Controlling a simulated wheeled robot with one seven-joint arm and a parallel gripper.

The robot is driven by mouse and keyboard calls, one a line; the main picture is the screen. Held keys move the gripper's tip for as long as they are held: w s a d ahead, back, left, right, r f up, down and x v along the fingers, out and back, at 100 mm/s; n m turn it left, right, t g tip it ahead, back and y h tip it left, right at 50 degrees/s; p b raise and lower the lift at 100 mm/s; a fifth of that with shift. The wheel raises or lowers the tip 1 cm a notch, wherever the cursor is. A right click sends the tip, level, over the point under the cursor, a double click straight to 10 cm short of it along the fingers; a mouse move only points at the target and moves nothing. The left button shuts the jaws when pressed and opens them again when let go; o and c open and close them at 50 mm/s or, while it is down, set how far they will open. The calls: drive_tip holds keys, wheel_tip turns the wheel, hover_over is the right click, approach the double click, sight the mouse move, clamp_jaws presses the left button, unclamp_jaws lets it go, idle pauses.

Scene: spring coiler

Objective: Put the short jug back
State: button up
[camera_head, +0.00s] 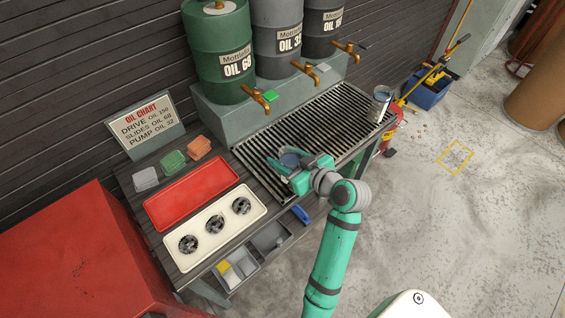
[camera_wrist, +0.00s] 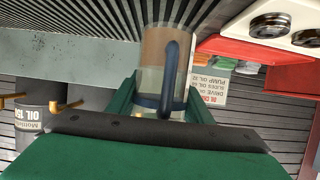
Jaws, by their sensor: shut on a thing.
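A clear jug with a dark blue handle (camera_wrist: 152,55) is between the green fingers of my gripper (camera_wrist: 160,92) in the wrist view, which looks upside down. It seems to hold some brownish contents. In the head view my gripper (camera_head: 297,170) is shut on this jug (camera_head: 289,159) at the front middle of the slatted drain grate (camera_head: 330,118); I cannot tell whether the jug touches the slats. A second, taller-looking clear jug (camera_head: 380,105) stands upright at the grate's right end, apart from my gripper.
Three oil drums with brass taps stand behind the grate; the nearest is the green drum (camera_head: 222,60). Left of the grate are a red tray (camera_head: 190,190), a cream tray with metal parts (camera_head: 216,245), folded cloths and an oil chart (camera_head: 140,122). The grate between the two jugs is clear.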

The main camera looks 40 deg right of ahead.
drive_tip(key=shift+w+d+f, duration=0.1)
drive_tip(key=shift+w+f, duration=0.4)
drive_tip(key=shift+f, duration=0.8)
drive_tip(key=shift+w+f, duration=0.15)
drive_tip(key=shift+f, duration=0.75)
drive_tip(key=shift+f, duration=0.1)
drive_tip(key=o, duration=1.3)
drive_tip(key=shift+c, duration=0.2)
drive_tip(key=shift+s+r, duration=0.1)
drive_tip(key=shift+r, duration=0.1)
drive_tip(key=a+v, duration=0.1)
drive_tip(key=v, duration=1)
drive_tip(key=shift+s+d, duration=0.45)
drive_tip(key=shift+d, duration=0.05)
